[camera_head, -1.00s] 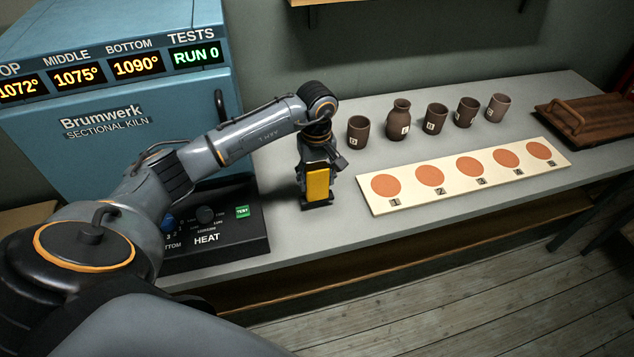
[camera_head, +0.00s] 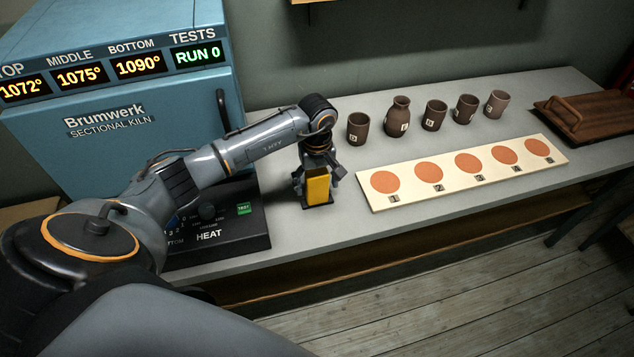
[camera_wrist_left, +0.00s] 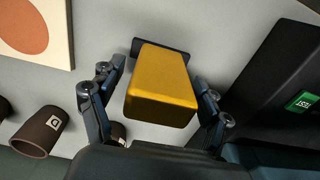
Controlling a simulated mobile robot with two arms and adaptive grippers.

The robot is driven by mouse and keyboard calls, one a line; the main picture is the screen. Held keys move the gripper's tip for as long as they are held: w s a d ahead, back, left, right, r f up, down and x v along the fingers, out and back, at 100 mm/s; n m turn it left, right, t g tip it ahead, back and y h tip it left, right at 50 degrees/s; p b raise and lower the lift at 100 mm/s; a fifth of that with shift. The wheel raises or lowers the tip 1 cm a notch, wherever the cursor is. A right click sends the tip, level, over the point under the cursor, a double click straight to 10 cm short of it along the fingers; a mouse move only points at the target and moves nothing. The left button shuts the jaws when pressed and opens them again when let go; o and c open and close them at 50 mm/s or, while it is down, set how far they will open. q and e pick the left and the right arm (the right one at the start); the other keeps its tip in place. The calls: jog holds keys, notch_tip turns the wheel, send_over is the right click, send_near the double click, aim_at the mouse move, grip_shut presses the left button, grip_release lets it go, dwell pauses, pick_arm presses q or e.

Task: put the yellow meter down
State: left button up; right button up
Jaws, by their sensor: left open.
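The yellow meter (camera_head: 318,187) is a yellow block on a dark foot. It stands upright on the grey bench, between the heat panel and the numbered board. My left gripper (camera_head: 318,176) is above and around it, pointing down. In the left wrist view the meter (camera_wrist_left: 162,86) lies between the two fingers of my left gripper (camera_wrist_left: 158,112), with a gap on each side. The fingers are open. My right gripper is not in view.
The black heat panel (camera_head: 225,238) is close on the left, before the blue kiln (camera_head: 150,140). The board with orange discs (camera_head: 465,190) is on the right. Several brown pots, one a cup (camera_head: 358,130), stand behind. A wooden tray (camera_head: 590,117) is at far right.

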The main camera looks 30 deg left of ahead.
pick_arm(q)
notch_tip(320, 180, up, 12)
jog(key=p, duration=0.6)
jog(key=shift+r, duration=0.15)
